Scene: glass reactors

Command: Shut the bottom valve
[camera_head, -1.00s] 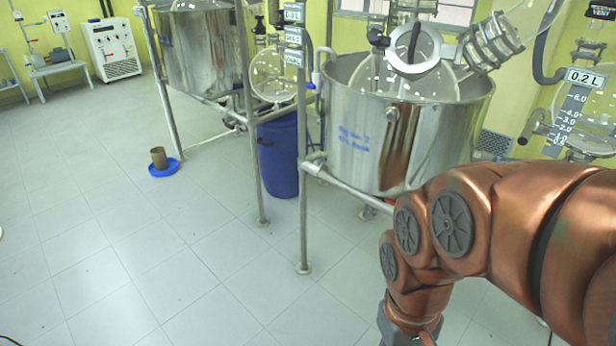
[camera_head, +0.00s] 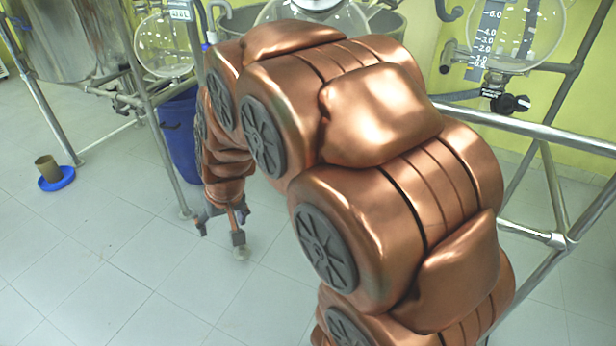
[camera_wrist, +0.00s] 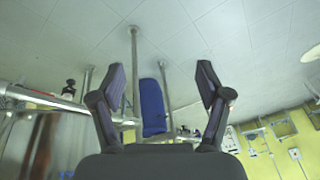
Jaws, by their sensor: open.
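My copper arm crosses the middle of the head view, and my gripper (camera_head: 221,224) hangs over the floor at its end, left of centre. In the wrist view my gripper (camera_wrist: 160,68) has its two dark fingers spread wide, with nothing between them touching. A black valve knob (camera_head: 512,103) sits under the round glass vessel (camera_head: 515,32) at the right of the head view, well apart from my gripper. In the wrist view a small dark fitting (camera_wrist: 69,88) shows on the frame at left. I cannot tell which valve it is. My arm hides most of the near steel vessel (camera_head: 385,22).
A blue barrel (camera_head: 180,135) stands behind the steel frame post (camera_head: 158,150); it also shows in the wrist view (camera_wrist: 152,108). Steel rails (camera_head: 540,135) run at right.

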